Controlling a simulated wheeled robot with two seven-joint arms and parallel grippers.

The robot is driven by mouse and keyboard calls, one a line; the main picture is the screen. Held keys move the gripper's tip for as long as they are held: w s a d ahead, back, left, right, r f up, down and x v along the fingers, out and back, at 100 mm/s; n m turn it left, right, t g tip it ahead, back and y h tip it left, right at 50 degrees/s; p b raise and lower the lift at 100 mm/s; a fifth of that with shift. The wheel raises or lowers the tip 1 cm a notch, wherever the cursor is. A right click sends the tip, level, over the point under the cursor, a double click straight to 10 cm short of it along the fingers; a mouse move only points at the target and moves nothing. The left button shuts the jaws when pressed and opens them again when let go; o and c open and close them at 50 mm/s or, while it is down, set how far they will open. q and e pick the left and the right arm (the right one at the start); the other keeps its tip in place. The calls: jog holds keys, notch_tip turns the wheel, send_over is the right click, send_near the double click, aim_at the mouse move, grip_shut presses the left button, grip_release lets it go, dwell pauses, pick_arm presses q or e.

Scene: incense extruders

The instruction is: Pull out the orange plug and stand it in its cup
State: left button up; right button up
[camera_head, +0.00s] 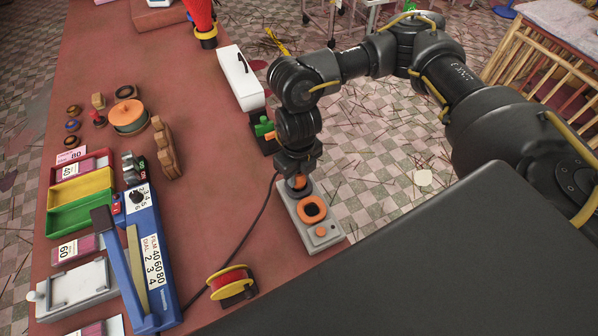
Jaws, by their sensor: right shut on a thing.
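My right gripper (298,178) points down at the far end of a light grey block (333,238) near the table's right edge. It is shut on the orange plug (299,184), of which only a little orange shows below the fingers. I cannot tell whether the plug is still seated in the block or lifted. An orange round knob (320,231) sits at the block's near end. My left gripper is not in view.
A black cable runs left from the block. A red spool with yellow rims (231,284) stands nearby. A blue device (150,255), yellow and green trays (80,198) and a white box (238,78) are on the table. The red tabletop between is mostly clear.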

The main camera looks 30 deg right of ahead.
jog(key=shift+f+b, duration=0.5)
jog(key=shift+f, duration=0.25)
jog(key=o, duration=1.1)
jog(key=shift+c, duration=0.2)
jog(key=shift+r, duration=0.1)
notch_tip(320, 180, up, 11)
jog(key=shift+f+b, duration=0.15)
jog(key=shift+b, duration=0.5)
